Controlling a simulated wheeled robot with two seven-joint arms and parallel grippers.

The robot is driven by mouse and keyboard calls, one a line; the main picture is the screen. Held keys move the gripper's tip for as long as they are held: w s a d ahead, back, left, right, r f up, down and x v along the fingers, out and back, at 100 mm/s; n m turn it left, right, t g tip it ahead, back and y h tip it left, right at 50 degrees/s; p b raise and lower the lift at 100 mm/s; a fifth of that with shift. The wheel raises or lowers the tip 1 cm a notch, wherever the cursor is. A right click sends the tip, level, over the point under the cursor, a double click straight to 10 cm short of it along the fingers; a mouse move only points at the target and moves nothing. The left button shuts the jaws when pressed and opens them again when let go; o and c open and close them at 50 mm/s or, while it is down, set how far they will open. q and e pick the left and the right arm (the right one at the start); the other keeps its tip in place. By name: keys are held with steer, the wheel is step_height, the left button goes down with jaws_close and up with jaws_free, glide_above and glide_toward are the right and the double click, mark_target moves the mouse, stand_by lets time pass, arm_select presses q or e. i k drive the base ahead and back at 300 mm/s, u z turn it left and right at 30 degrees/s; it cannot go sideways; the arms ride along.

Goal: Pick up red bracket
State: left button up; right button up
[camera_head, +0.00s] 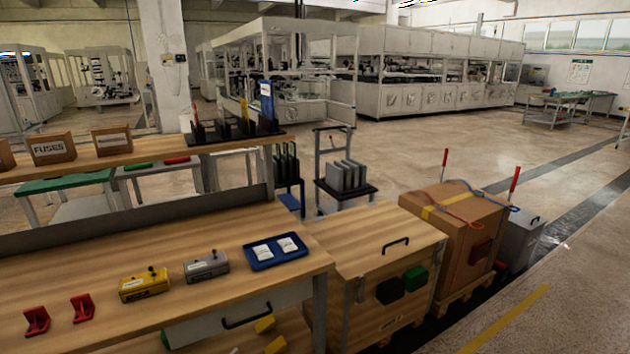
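Two small red brackets lie on the wooden workbench (110,275) at the lower left. One red bracket (37,320) is near the left edge of the picture. The other red bracket (83,308) sits a little to its right. Both stand apart from each other and from the other items on the bench. Neither of my grippers shows in the head view.
Right of the brackets are a yellow box (144,284), a grey box (206,266) and a blue tray (276,252) with white packets. A wooden crate (375,250) and a strapped cardboard box (455,230) stand beyond the bench's right end. Open floor lies further right.

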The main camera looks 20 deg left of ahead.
mark_target(38, 320)
steer(key=u, duration=0.9)
steer(key=i, duration=0.85)
steer(key=u, duration=0.7)
